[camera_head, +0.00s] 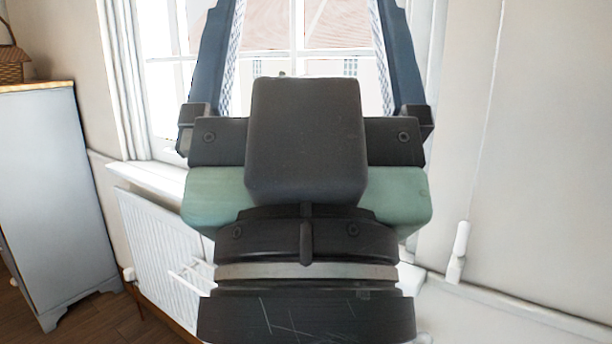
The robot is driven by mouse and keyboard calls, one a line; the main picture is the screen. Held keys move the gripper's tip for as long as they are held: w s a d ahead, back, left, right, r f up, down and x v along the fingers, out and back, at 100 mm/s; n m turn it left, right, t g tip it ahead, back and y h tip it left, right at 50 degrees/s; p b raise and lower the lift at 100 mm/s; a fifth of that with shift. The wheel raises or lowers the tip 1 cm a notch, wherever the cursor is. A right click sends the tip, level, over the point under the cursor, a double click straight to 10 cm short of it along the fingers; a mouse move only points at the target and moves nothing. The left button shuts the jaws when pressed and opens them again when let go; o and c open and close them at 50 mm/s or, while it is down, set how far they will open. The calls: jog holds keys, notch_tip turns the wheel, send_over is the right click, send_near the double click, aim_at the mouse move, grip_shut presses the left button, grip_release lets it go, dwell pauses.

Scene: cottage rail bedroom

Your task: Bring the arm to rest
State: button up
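My gripper (306,20) fills the middle of the head view, raised in front of a window. Its two dark blue fingers with pale textured inner pads stand wide apart. They point up and run out of the top of the picture, so their tips are cut off. I see nothing between the visible parts of the fingers but the window behind. My wrist, with a black housing, a green band and a ringed joint, hides the window's lower middle.
A window (165,95) with white frame stands behind my gripper. A white radiator (160,250) is below it at left. A grey cabinet (50,190) with a wooden top bears a wicker basket (11,66) at far left. A bare pale wall (545,150) is at right.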

notch_tip(320, 180, up, 24)
jog(key=p, duration=2.2)
jog(key=shift+r, duration=0.15)
